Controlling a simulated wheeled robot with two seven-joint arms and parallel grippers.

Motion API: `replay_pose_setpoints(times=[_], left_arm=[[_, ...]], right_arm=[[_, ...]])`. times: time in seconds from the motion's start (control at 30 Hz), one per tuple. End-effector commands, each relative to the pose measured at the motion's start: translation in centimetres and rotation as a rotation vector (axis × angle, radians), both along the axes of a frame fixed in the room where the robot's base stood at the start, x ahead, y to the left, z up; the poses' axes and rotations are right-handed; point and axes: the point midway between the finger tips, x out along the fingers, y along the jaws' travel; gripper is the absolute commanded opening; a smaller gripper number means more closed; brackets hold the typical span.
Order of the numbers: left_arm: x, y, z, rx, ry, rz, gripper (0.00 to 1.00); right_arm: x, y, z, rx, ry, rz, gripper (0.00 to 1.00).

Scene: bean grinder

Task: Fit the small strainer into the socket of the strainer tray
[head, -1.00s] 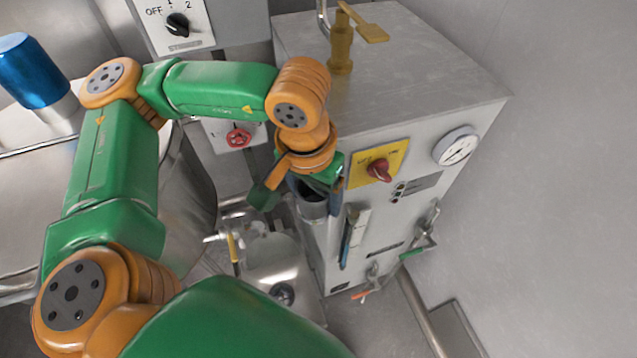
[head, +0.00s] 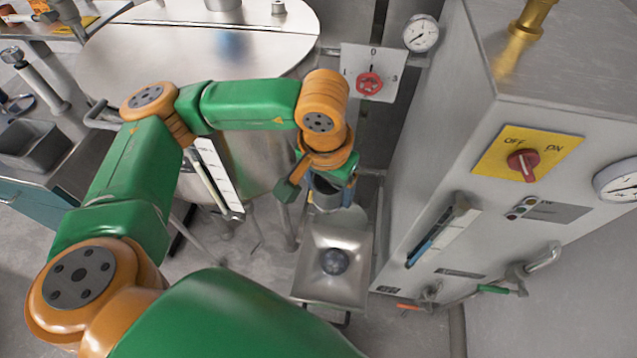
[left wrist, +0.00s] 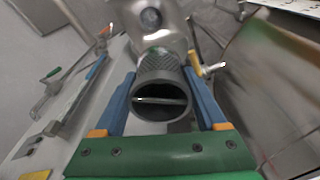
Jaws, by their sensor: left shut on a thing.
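My left gripper (head: 325,190) points down over a metal tray (head: 315,290) with a sloped basin and a dark round socket (head: 335,262). In the left wrist view its two blue fingers (left wrist: 163,105) are shut on the small strainer (left wrist: 160,92), a dark grey cylinder with a perforated wall and a bar across its open end. In the head view the strainer is mostly hidden by the gripper. In the left wrist view the socket (left wrist: 150,19) lies beyond the strainer, apart from it. My right gripper is not in view.
A tall grey cabinet (head: 420,180) with a yellow switch plate (head: 527,150) stands right of the tray. A large steel vat (head: 200,65) stands at the back left. A dark bin (head: 35,145) is at far left. Floor shows left of the tray.

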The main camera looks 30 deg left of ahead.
Motion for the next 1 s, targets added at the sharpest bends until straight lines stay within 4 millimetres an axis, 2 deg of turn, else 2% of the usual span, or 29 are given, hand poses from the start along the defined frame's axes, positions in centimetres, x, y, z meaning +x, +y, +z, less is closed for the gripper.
replay_pose_setpoints(times=[0.03,0.17,0.27,0.5,0.6,0.73,1.0], left_arm=[[0.1,-0.3,-2.4,-0.002,0.003,-0.004,0.06],[0.7,-0.9,-6.5,-0.003,0.002,-0.014,0.06],[1.1,-1.5,-10.2,-0.007,0.003,-0.017,0.06],[1.4,-2.9,-22.5,-0.01,0.012,-0.001,0.06],[1.2,-3.2,-25.7,-0.008,0.016,0.013,0.06],[1.1,-3.2,-27.3,-0.005,0.017,0.024,0.06],[1.1,-3.2,-27.1,-0.003,0.015,0.027,0.06]], right_arm=[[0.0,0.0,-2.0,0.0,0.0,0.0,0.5],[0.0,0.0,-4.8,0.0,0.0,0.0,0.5],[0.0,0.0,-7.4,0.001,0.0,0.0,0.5],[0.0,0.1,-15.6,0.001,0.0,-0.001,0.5],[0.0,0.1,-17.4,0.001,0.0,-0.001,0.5],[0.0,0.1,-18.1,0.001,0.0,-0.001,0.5],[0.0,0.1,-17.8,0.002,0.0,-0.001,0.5]])
